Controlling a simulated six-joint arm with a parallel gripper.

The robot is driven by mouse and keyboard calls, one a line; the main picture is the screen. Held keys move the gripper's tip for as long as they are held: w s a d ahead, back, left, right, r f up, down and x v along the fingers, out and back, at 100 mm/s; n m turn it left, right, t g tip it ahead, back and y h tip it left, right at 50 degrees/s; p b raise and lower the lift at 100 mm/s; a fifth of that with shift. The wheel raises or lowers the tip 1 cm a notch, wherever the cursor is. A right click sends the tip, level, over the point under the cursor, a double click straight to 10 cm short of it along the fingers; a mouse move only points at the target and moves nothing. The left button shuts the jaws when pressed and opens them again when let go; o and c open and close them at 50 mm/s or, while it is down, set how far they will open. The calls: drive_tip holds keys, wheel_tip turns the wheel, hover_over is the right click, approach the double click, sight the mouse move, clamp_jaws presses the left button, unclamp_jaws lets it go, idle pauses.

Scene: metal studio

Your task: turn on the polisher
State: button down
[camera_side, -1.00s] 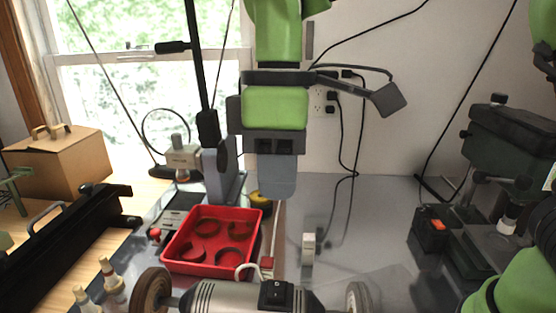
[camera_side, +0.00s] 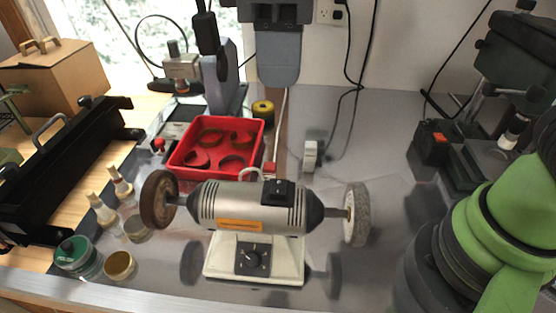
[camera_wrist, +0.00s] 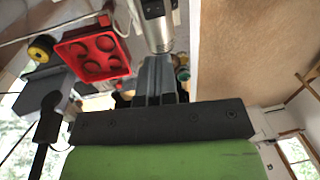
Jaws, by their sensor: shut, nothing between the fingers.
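The polisher (camera_side: 225,203) stands on the metal bench in the side view. It has a silver motor body, a brown wheel on the left, a grey wheel on the right and a white base. A black switch box (camera_side: 278,192) sits on top of the body, and a black dial (camera_side: 251,259) is on the base front. Whether it is on cannot be told. My gripper (camera_side: 279,80) is shut and empty, pointing down behind the polisher, apart from it. In the wrist view, my gripper's fingers (camera_wrist: 155,70) appear below part of the silver polisher body (camera_wrist: 160,33).
A red tray (camera_side: 178,162) with round compartments lies behind the polisher. Bottles, a green-lidded jar (camera_side: 75,253) and a small tin (camera_side: 119,264) stand left. A small white block (camera_side: 310,156) and a dark machine (camera_side: 519,60) are to the right. Bench right of the tray is mostly clear.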

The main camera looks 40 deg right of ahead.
sight(277, 192)
drive_tip(key=f, duration=0.9)
drive_tip(key=s+a+f, duration=0.1)
drive_tip(key=f, duration=0.3)
drive_tip(key=shift+s+a+f, duration=0.1)
drive_tip(key=shift+f, duration=0.25)
